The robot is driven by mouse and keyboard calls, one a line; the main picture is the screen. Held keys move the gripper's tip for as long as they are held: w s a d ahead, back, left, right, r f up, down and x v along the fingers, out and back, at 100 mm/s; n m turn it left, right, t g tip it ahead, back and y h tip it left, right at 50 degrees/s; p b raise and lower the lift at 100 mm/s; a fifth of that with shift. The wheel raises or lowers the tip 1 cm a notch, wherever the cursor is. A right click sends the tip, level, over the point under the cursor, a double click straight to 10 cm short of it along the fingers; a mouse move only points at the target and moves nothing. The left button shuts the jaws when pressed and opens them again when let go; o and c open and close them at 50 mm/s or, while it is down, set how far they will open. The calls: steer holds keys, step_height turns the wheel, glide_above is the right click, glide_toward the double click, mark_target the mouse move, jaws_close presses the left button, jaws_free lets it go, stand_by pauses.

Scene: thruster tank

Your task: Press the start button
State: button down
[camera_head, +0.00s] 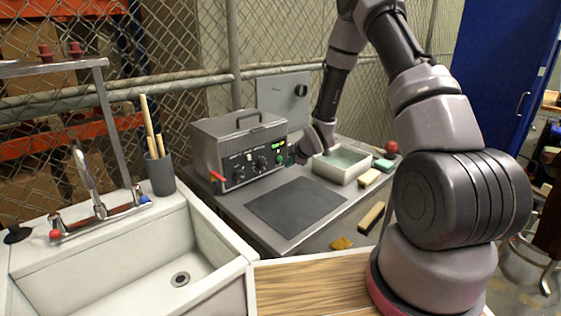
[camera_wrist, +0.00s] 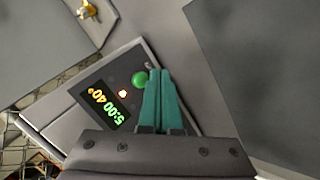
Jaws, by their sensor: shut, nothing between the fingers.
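The grey tank unit (camera_head: 240,150) stands on the bench in the head view, with dark knobs and a small lit display on its front. In the wrist view the display (camera_wrist: 103,103) reads 5:00 and 40°, with an orange lit symbol beside it. A round green button (camera_wrist: 139,79) sits by the display; I see no label on it. My gripper (camera_wrist: 160,74) has teal fingers, shut and empty. Their tips appear just right of the button; I cannot tell whether they touch it. In the head view my gripper (camera_head: 291,157) is at the unit's right front, partly hidden by my arm.
A dark mat (camera_head: 296,206) lies in front of the unit. A white basin of liquid (camera_head: 343,164) stands to its right, near small blocks (camera_head: 370,178). A sink (camera_head: 130,260) and a cup of sticks (camera_head: 160,174) are at the left. A wire fence stands behind.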

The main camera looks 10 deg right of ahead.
steer(key=shift+w+a, duration=0.35)
steer(key=shift+w, duration=0.15)
stand_by(1.8)
steer(key=shift+w+a, duration=0.25)
steer(key=shift+w, duration=0.1)
steer(key=shift+w+a, duration=0.25)
steer(key=shift+w, duration=0.15)
stand_by(0.6)
stand_by(0.4)
steer(key=shift+s+d, duration=0.45)
steer(key=shift+s, duration=0.3)
steer(key=shift+s+d, duration=0.7)
steer(key=shift+s, duration=0.35)
steer(key=shift+s+d, duration=0.7)
steer(key=shift+s, duration=0.35)
steer(key=shift+r, duration=0.15)
